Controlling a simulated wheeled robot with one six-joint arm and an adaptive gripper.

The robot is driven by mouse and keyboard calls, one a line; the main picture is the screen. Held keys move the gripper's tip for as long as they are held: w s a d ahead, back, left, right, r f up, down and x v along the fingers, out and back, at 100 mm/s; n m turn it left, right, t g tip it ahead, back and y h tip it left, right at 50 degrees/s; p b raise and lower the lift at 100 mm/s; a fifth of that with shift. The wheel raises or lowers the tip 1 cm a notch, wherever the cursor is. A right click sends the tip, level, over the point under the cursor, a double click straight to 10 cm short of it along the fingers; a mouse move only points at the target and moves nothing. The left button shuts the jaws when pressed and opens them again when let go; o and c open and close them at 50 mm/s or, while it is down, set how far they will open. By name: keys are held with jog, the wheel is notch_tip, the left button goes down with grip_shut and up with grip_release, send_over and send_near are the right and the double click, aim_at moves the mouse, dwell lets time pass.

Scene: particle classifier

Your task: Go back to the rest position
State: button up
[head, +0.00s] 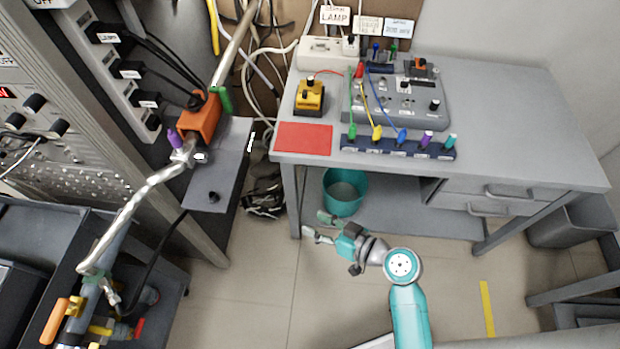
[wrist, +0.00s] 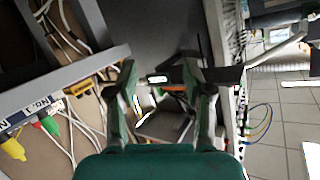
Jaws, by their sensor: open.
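My gripper (head: 321,228) is in front of the grey workbench (head: 505,170), below its top and near its left leg. Its two fingers are apart with nothing between them. In the wrist view my gripper (wrist: 165,92) also shows open, its green fingers reaching forward. Beyond the fingers is the grey pedestal box (wrist: 165,125) with cables behind. My teal and grey arm extends from the lower middle of the head view toward the bench. No object is held.
The bench carries a red mat (head: 303,138), a yellow-black box (head: 309,97), a grey control panel (head: 405,98) and a blue rack (head: 397,148) of coloured plugs. A teal bucket (head: 344,192) stands underneath. Left are a pipe (head: 140,195) and cabinet (head: 95,60). Floor lies open around my arm.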

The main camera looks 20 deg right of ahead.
jog(key=s+d+f+m+h, duration=0.2)
jog(key=s+h, duration=0.1)
jog(key=s, duration=0.4)
jog(key=s+d+f+m+h, duration=0.2)
jog(key=s+m+h, duration=0.15)
jog(key=s, duration=0.45)
jog(key=s+d+r+n+t+h, duration=0.1)
jog(key=s+d+r+t+h, duration=0.1)
jog(key=s+r, duration=1.1)
jog(key=shift+s+r+t, duration=0.15)
jog(key=shift+r+t, duration=0.15)
jog(key=shift+t, duration=0.3)
jog(key=shift+n, duration=0.25)
jog(key=shift+c, duration=0.8)
jog(key=shift+a, duration=0.15)
